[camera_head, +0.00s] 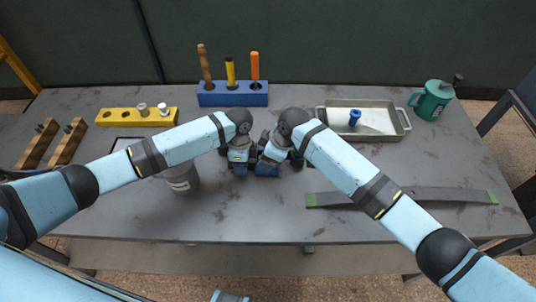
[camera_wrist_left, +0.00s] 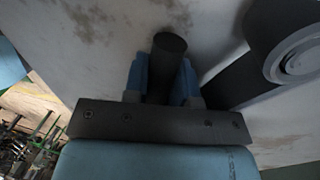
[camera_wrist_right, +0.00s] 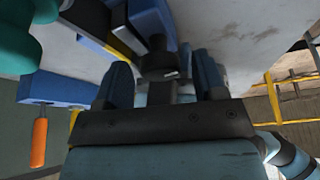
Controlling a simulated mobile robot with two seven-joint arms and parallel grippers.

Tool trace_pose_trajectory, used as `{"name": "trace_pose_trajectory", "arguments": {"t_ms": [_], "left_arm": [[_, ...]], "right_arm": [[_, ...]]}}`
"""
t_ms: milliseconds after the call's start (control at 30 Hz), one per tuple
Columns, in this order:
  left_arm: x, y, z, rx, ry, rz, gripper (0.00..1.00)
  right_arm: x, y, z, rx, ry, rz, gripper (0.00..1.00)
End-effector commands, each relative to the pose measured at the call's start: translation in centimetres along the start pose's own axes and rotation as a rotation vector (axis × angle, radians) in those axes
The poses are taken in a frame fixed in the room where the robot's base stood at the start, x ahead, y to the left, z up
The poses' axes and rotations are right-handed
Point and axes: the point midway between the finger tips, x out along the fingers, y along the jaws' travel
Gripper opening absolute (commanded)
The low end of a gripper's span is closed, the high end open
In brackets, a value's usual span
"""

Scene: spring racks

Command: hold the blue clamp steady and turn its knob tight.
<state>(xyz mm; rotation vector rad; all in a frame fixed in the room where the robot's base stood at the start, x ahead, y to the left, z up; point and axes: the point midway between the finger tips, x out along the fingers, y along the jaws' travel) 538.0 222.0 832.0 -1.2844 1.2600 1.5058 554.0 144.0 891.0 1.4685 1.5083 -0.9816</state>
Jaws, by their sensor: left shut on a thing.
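My left gripper (camera_head: 244,168) is over the middle of the bench. In the left wrist view its blue fingers (camera_wrist_left: 162,82) are shut on a dark upright cylinder (camera_wrist_left: 168,52), which looks like part of the blue clamp. My right gripper (camera_head: 272,155) is close beside it on the right. In the right wrist view its fingers (camera_wrist_right: 165,85) stand apart, one on each side of a round dark knob (camera_wrist_right: 157,62) with a pale mark. Blue metal, probably the clamp's body (camera_wrist_right: 92,30), shows just beyond. In the head view the grippers mostly hide the clamp.
A blue rack (camera_head: 232,95) with several handled tools is behind the grippers, a yellow rack (camera_head: 128,117) to its left. A metal tray (camera_head: 385,124) holds a small blue part (camera_head: 354,117). A grey canister (camera_head: 181,178) stands beneath my left arm; a grey strip (camera_head: 440,194) lies right.

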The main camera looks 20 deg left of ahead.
Motion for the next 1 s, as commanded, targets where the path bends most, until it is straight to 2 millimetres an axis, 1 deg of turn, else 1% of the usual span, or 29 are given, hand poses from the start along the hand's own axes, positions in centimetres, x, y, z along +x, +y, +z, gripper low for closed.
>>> {"name": "trace_pose_trajectory", "arguments": {"t_ms": [167,267,367,600,700,833,1000], "left_arm": [[-0.1,0.0,0.0,0.000,0.000,0.000,0.00],[-0.1,0.0,0.0,0.001,0.000,-0.001,0.00],[-0.1,0.0,0.0,0.000,0.000,-0.001,0.00],[-0.1,0.0,0.0,0.000,0.000,-0.001,0.00],[-0.1,0.0,0.0,0.000,0.000,-0.001,0.00],[-0.1,0.0,0.0,0.000,0.000,-0.001,0.00],[-0.1,0.0,0.0,0.000,0.000,0.000,0.00]], "right_arm": [[-0.4,0.0,0.0,-0.001,0.000,0.000,0.64],[-1.5,0.1,0.0,-0.002,0.001,0.001,0.64],[-3.4,0.1,0.0,-0.002,0.001,0.002,0.64],[-8.5,0.1,0.0,-0.001,0.000,0.002,0.64],[-10.2,0.1,0.0,-0.001,0.000,0.002,0.64],[-11.4,0.0,0.0,0.000,0.000,0.000,0.64],[-12.0,0.0,0.0,0.000,0.000,-0.001,0.64]]}}
